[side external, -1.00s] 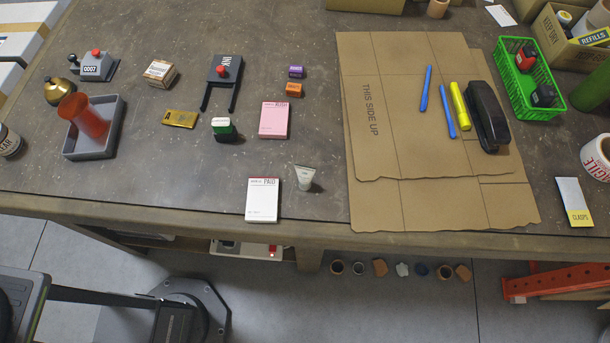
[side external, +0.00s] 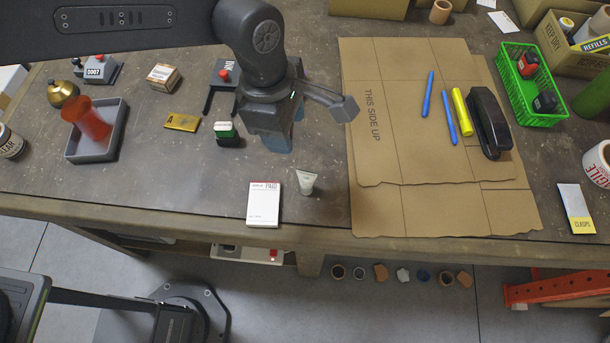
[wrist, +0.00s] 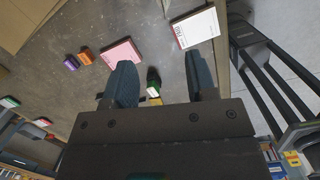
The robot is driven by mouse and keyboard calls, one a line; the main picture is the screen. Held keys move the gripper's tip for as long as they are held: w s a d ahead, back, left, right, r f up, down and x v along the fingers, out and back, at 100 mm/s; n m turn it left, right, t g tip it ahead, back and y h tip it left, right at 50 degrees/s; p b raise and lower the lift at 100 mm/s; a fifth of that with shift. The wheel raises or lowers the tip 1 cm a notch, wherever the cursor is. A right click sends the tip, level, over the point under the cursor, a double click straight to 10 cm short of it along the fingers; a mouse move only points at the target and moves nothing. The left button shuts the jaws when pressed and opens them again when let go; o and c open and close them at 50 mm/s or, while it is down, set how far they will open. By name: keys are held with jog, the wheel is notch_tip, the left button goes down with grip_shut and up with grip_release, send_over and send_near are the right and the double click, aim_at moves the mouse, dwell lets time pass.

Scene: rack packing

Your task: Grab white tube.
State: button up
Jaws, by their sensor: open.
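The small white tube (side external: 306,182) stands near the front edge of the workbench, just right of a white box, in the side view. My gripper (side external: 287,130) is above the bench, behind and slightly left of the tube in the picture, pointing down. Its two dark fingers (wrist: 163,80) are apart, with nothing held between them, in the wrist view. The tube is apart from the fingers. I cannot make out the tube in the wrist view.
The white box (side external: 264,204) lies close beside the tube. A cardboard sheet (side external: 375,212) lies to the right. The pink box (wrist: 123,53) and orange box (wrist: 85,56) are hidden by my arm in the side view.

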send_near(308, 178)
jog(key=shift+n, duration=0.3)
jog(key=f, duration=0.5)
jog(key=shift+w+d+f, duration=0.1)
jog(key=shift+w+d, duration=0.15)
jog(key=shift+w, duration=0.1)
jog(key=shift+s+d+f, duration=0.1)
jog(key=shift+d+f, duration=0.1)
jog(key=shift+f, duration=0.8)
jog(key=shift+d+f, duration=0.15)
jog(key=shift+f, duration=0.8)
jog(key=shift+s+d+f, duration=0.1)
jog(key=shift+d+f, duration=0.1)
jog(key=shift+f, duration=0.8)
grip_shut()
jog(key=shift+r, duration=0.1)
